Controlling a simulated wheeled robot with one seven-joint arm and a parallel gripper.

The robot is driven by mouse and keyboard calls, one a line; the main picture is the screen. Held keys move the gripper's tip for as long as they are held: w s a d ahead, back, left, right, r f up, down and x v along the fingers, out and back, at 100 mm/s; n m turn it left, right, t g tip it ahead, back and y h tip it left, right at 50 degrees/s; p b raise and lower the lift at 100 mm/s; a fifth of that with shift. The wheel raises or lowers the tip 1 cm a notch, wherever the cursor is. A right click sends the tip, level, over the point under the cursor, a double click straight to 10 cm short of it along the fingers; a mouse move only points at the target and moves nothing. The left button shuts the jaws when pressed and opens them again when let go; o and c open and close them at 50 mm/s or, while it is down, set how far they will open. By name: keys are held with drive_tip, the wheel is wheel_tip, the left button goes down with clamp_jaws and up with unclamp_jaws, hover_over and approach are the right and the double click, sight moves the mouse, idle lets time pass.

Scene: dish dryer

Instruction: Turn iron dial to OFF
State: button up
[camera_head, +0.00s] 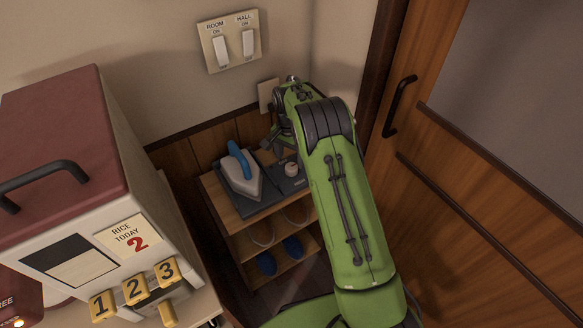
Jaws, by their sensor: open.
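A blue-handled iron (240,172) with a pale body rests on a dark base (262,205) on top of a small wooden shelf. A small light round dial (291,169) sits on the base, to the right of the iron. Its pointer and any OFF mark are too small to read. My gripper (271,146) is open behind the base and just above and left of the dial, partly hidden by my green arm. I see no contact with the dial, but the gap is unclear.
The shelf (229,216) holds slippers below. A rice dispenser (60,160) with numbered yellow levers stands left. Two wall switches (234,43) and a pale wall plate (268,95) are behind. A wooden door (480,150) with a dark handle is at right.

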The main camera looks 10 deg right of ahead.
sight(291, 167)
wheel_tip(291, 167, down, 4)
drive_tip(key=shift+f+b, duration=0.2)
drive_tip(key=shift+b, duration=0.15)
drive_tip(key=c, duration=1.1)
drive_tip(key=shift+o, duration=0.2)
drive_tip(key=shift+r, duration=0.1)
